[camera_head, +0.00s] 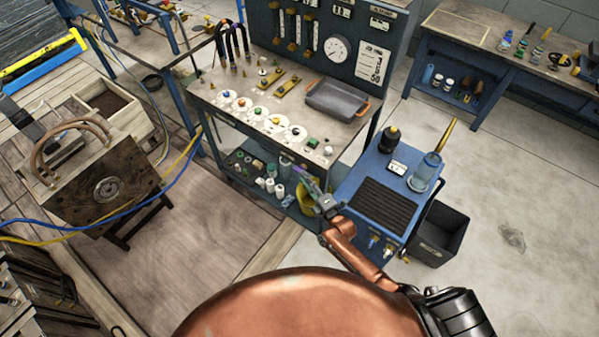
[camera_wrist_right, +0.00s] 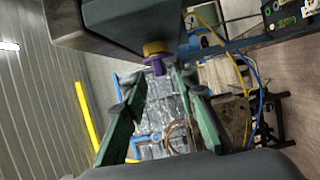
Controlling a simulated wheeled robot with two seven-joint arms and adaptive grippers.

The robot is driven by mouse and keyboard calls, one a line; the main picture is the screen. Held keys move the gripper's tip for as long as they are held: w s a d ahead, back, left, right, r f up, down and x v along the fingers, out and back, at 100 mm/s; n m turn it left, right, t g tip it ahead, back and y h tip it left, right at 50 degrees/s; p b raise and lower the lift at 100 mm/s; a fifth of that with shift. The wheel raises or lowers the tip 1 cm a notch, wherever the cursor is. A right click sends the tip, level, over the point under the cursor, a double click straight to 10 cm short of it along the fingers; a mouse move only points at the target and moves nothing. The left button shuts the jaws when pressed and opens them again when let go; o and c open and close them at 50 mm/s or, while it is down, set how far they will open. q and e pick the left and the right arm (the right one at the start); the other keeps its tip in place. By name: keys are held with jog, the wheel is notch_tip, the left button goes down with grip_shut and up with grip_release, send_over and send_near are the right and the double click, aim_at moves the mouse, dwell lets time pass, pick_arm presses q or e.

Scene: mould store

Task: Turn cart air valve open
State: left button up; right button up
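The blue cart (camera_head: 343,186) stands right of the workbench. My right gripper (camera_head: 308,182) is beside the cart's left edge, between cart and bench. In the right wrist view its green fingers (camera_wrist_right: 157,80) are spread apart. A purple piece on a brass-yellow collar, seemingly the air valve's handle (camera_wrist_right: 157,66), sits between and just in front of the fingertips, below a dark grey body (camera_wrist_right: 130,22). I cannot tell whether the fingers touch it. A small purple patch also shows at the fingertips in the head view. My left gripper is not in view.
The workbench (camera_head: 205,92) with gauges and a grey tray (camera_head: 337,98) stands behind the gripper. A black bin (camera_head: 440,235) stands right of the cart. Blue and yellow hoses cross the left side near a mould block (camera_head: 100,185). Open floor lies to the right.

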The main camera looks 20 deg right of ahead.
aim_at(299, 171)
jog(key=x, duration=0.5)
jog(key=shift+b, duration=0.3)
grip_shut()
